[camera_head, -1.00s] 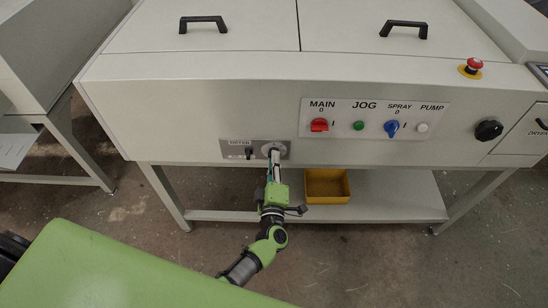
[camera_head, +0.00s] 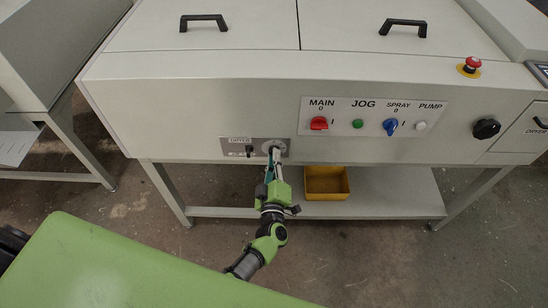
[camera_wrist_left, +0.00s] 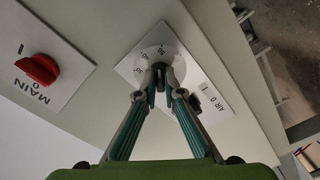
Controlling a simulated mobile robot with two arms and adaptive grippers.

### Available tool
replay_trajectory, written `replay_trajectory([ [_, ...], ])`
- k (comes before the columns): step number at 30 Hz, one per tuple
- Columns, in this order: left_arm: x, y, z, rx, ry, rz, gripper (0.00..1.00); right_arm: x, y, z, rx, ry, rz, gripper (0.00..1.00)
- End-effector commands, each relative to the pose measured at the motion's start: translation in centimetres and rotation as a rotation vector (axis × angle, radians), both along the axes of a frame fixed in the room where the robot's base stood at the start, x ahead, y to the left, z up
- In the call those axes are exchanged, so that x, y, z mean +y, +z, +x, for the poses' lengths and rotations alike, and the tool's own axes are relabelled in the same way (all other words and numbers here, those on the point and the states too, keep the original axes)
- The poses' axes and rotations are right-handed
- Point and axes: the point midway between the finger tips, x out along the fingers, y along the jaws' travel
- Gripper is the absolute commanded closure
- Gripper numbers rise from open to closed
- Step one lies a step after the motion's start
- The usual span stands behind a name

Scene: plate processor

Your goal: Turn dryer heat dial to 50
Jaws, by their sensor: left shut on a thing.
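The dryer heat dial is a pale round dial (camera_head: 281,145) on the grey DRYER plate (camera_head: 229,149), low on the left of the machine front. My left gripper (camera_head: 274,155) reaches up to it from below. In the left wrist view, the white dial face (camera_wrist_left: 152,50) carries small numbers, and a dark knob sits at its centre. My left gripper (camera_wrist_left: 158,76) is shut on that knob, with a fingertip on each side. The fingers partly hide the knob and the lower face, so I cannot tell its exact setting. My right gripper is not in view.
A small black AIR switch (camera_head: 249,152) sits left of the dial. The red MAIN switch (camera_head: 319,123), green JOG button (camera_head: 358,124) and blue SPRAY switch (camera_head: 391,127) are up to the right. A yellow bin (camera_head: 327,181) stands on the lower shelf.

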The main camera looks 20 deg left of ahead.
Motion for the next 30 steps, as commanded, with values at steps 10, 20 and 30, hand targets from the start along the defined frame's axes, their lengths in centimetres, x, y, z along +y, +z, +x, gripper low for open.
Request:
replay_trajectory([
  [10,0.0,-0.1,0.0,0.002,-0.001,-0.002,0.75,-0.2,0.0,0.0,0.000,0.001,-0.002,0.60],
  [20,-0.5,-0.2,-1.6,0.003,-0.001,-0.002,0.75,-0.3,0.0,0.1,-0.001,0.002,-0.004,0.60],
  [30,-1.9,-0.2,-6.5,0.003,0.000,-0.002,0.75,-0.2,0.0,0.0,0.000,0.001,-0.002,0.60],
])
